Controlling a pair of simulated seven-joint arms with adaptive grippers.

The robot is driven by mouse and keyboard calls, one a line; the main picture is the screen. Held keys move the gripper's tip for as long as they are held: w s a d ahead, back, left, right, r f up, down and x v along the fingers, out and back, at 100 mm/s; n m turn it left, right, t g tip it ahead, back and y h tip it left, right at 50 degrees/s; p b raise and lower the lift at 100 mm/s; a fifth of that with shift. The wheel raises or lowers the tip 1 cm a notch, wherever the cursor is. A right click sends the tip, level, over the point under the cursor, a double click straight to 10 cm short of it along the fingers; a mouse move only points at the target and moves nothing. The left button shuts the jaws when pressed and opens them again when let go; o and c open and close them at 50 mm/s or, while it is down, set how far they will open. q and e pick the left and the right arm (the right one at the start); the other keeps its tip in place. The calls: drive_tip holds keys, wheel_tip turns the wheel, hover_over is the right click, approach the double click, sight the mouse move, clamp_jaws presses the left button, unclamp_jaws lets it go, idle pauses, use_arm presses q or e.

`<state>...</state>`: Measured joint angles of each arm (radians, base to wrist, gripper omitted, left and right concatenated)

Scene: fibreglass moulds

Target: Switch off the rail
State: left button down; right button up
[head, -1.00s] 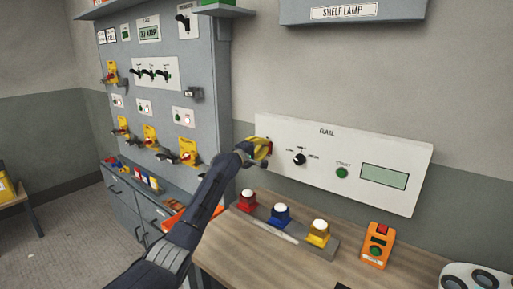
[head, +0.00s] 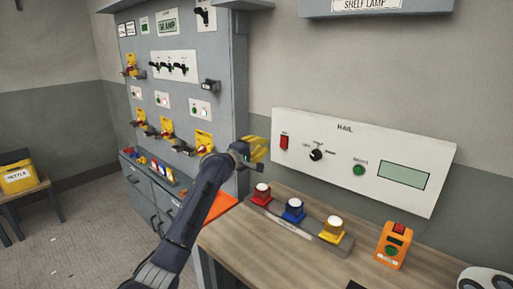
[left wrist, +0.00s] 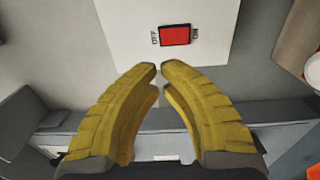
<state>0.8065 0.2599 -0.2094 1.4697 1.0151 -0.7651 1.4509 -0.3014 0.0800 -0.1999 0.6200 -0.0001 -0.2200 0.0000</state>
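The white rail panel (head: 398,200) is on the wall above the wooden bench. Near its left edge is a red rocker switch (head: 284,142). In the left wrist view this switch (left wrist: 174,35) lies just beyond my fingertips, with OFF marked at its left end and a small, unclear mark at its right. My left gripper (head: 262,150) is just left of the panel in the head view. In the left wrist view its yellow fingers (left wrist: 160,68) have their tips almost together, with nothing between them. It appears apart from the switch. My right gripper is not in view.
The panel also has a black selector knob (head: 316,155), a green button (head: 359,170) and a display (head: 403,174). Red, blue (head: 294,211) and yellow lamps stand on the bench (head: 270,250), beside an orange button box (head: 393,246). A grey cabinet (head: 215,90) stands at left.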

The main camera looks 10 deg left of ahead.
use_arm(q)
drive_tip(key=shift+v, duration=1.5)
drive_tip(key=shift+r, duration=0.2)
